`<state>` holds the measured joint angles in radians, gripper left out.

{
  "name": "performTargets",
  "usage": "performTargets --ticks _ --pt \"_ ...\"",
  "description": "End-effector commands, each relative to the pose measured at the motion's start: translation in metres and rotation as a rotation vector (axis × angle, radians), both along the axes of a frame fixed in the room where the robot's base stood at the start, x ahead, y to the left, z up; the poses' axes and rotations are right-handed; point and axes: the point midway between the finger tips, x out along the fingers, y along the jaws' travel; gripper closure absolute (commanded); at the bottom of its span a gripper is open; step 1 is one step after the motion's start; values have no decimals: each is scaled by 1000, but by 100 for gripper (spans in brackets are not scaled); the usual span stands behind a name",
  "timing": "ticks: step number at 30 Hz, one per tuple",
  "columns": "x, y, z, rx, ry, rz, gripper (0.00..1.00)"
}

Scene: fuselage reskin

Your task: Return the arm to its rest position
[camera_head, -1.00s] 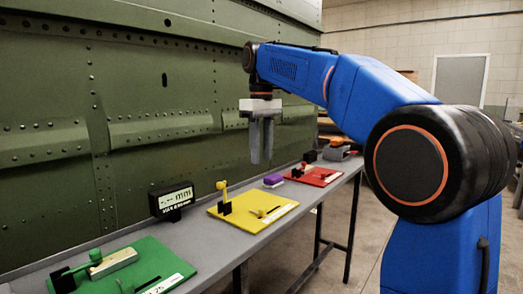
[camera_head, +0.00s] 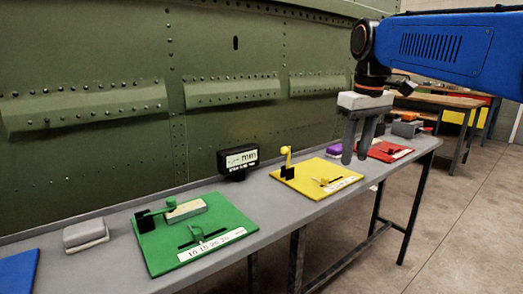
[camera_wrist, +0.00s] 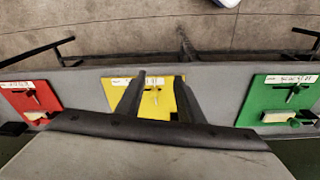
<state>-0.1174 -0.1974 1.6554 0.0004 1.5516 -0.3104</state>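My blue arm (camera_head: 435,45) reaches in from the upper right of the head view, with my gripper (camera_head: 356,158) hanging down from its end. The gripper's two grey fingers are apart with nothing between them. In the head view the fingers appear in front of the bench's far part, between the yellow board (camera_head: 335,184) and the red board (camera_head: 400,153). In the wrist view my gripper (camera_wrist: 160,76) shows its fingers spread over the yellow board (camera_wrist: 150,103), high above it and not touching.
A long grey bench (camera_head: 285,222) runs along the green riveted fuselage panel (camera_head: 90,150). It also bears a green board (camera_head: 165,245) with a pale block, a blue board (camera_head: 18,272), a grey block (camera_head: 85,234) and a black display (camera_head: 238,161). Open floor lies right of the bench.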

Motion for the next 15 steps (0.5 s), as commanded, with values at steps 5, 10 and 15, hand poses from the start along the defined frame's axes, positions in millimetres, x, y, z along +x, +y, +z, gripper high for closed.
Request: performTargets --ticks 5,10,15 --pt "-48 -15 -38 15 -53 -82 66" --pt "-89 -27 -81 31 -104 -159 66" --pt "-131 -36 -129 49 -156 -237 66"
